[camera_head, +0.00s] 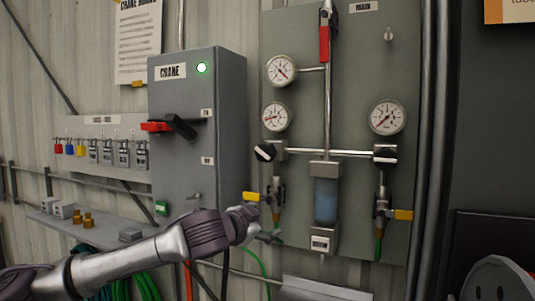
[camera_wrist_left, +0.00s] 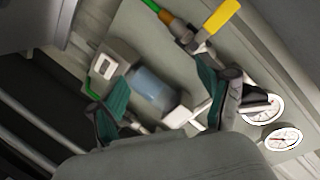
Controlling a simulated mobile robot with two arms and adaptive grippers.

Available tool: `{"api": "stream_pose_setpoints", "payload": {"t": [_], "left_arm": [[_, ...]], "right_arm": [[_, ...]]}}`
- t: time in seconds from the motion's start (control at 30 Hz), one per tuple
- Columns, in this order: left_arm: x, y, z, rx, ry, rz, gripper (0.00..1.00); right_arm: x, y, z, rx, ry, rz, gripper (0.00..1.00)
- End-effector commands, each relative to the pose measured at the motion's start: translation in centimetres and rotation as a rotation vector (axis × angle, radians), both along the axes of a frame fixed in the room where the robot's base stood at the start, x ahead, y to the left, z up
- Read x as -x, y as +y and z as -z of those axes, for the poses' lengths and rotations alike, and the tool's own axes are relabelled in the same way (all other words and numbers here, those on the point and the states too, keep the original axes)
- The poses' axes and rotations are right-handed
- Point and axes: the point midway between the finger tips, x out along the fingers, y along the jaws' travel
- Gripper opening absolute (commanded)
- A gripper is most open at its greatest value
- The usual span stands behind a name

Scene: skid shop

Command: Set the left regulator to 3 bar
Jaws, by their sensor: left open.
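The left regulator (camera_head: 265,152) has a black knob with a white mark and sits on the left of the grey panel (camera_head: 350,50). Its round gauge (camera_head: 276,116) is just above; its needle points roughly left, and the figures are too small to read. My left gripper (camera_head: 258,222) is below the left regulator, near the left yellow valve handle (camera_head: 251,196), and apart from the knob. In the left wrist view its fingers (camera_wrist_left: 167,103) are spread with nothing held; the panel lies beyond them, tilted. I cannot clearly make out the left knob there. My right gripper is not in view.
A right regulator (camera_head: 385,155) with a gauge (camera_head: 387,116) and a yellow handle (camera_head: 403,214) is on the same panel. A clear bluish bowl (camera_head: 325,200) hangs between the regulators. The grey CRANE box (camera_head: 190,110) juts out left of the panel.

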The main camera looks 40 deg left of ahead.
Motion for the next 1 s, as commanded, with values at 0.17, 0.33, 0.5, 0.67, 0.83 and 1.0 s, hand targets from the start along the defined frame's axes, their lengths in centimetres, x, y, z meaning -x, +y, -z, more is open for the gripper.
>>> {"api": "stream_pose_setpoints", "payload": {"t": [0.17,0.33,0.5,0.67,0.83,1.0], "left_arm": [[2.3,2.1,-11.4,-0.042,-0.161,-0.033,0.79],[3.4,2.5,-14.9,-0.048,-0.213,-0.04,0.79],[2.5,2.8,-15.2,-0.048,-0.213,-0.042,0.79],[0.7,3.4,-15.2,-0.05,-0.208,-0.04,0.79],[-1.1,4.0,-15.1,-0.052,-0.21,-0.043,0.79],[-3.1,4.7,-15.0,-0.052,-0.208,-0.045,0.79]], "right_arm": [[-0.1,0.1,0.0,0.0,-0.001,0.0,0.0],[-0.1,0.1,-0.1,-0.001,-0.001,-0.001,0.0],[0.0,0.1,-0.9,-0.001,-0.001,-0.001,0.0],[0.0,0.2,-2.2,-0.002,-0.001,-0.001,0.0],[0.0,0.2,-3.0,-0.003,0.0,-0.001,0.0],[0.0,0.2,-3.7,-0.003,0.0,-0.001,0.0]]}}
